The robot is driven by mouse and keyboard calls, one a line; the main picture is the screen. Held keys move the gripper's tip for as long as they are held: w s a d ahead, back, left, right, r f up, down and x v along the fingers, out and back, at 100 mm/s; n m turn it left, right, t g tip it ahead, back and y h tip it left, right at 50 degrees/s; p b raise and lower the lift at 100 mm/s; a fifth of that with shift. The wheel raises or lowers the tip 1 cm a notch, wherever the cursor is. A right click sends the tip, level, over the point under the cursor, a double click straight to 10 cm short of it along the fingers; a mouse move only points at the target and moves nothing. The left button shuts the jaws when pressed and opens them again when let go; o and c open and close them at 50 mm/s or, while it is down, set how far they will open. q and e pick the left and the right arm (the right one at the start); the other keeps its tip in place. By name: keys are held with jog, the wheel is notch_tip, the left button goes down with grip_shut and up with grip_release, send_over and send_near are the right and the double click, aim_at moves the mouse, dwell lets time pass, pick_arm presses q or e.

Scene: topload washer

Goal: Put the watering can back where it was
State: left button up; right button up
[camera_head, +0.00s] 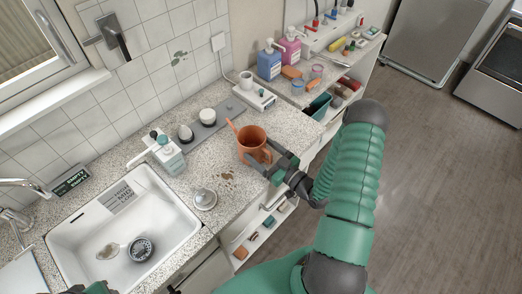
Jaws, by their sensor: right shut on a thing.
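The watering can (253,143) is orange-brown, with a thin spout slanting up to the left. It stands upright on, or just over, the speckled counter (221,163), near the front edge; I cannot tell if it touches. My right gripper (272,160) comes in from the right and is shut on the can's right side, where its fingers hide part of the can. Of my left arm only a small dark and green part shows at the bottom left edge; its fingers cannot be made out.
A white sink (172,222) lies to the left. A soap bottle (168,155), a grey tray with cups (208,130) and a white scale-like device (253,96) stand along the back. A round lid (205,199) lies on the counter. Brown specks lie left of the can.

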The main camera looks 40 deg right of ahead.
jog(key=shift+f, duration=0.4)
jog(key=o, duration=1.5)
jog(key=shift+r, duration=0.1)
jog(key=shift+r, duration=0.1)
jog(key=shift+s, duration=0.3)
pick_arm(q)
jog(key=b+x, duration=0.2)
jog(key=shift+s+f+b, duration=0.25)
jog(key=shift+f+b, duration=0.1)
pick_arm(e)
jog(key=s, duration=1.1)
jog(key=shift+s+d, duration=0.25)
jog(key=shift+d, duration=0.1)
